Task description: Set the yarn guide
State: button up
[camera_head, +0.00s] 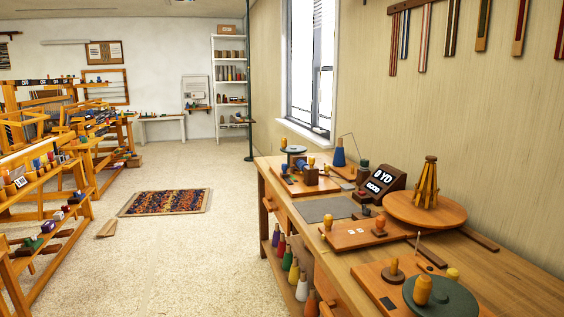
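A long wooden workbench (510,265) runs along the right wall. At its far end, a thin bent wire (352,139) rises beside a dark blue yarn cone (338,153); it may be the yarn guide, but I cannot tell. A counter box (379,181) reads "0 YD". Right of it, an upright wooden frame (426,183) stands on a round wooden disc (410,210). A wooden board (352,236) with pegs lies in front. My gripper is not in view.
A dark green disc (441,303) with a yellow-orange knob sits at the bench's near end. Several yarn cones (291,271) stand on the shelf below. Floor looms (100,135) fill the left side. A patterned rug (165,202) lies on otherwise mostly clear floor between looms and bench.

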aim_at(284, 166)
jog(key=i+j, duration=0.2)
jog(key=i, duration=0.25)
jog(key=i+j, duration=0.15)
jog(key=i, duration=0.35)
jog(key=i+j, duration=0.2)
jog(key=i, duration=0.25)
jog(key=i+j, duration=0.15)
jog(key=i, duration=0.3)
jog(key=i+j, duration=0.2)
jog(key=i, duration=0.25)
jog(key=i+j, duration=0.15)
jog(key=i, duration=0.35)
jog(key=i+j, duration=0.2)
jog(key=i, duration=0.25)
jog(key=l+z, duration=0.05)
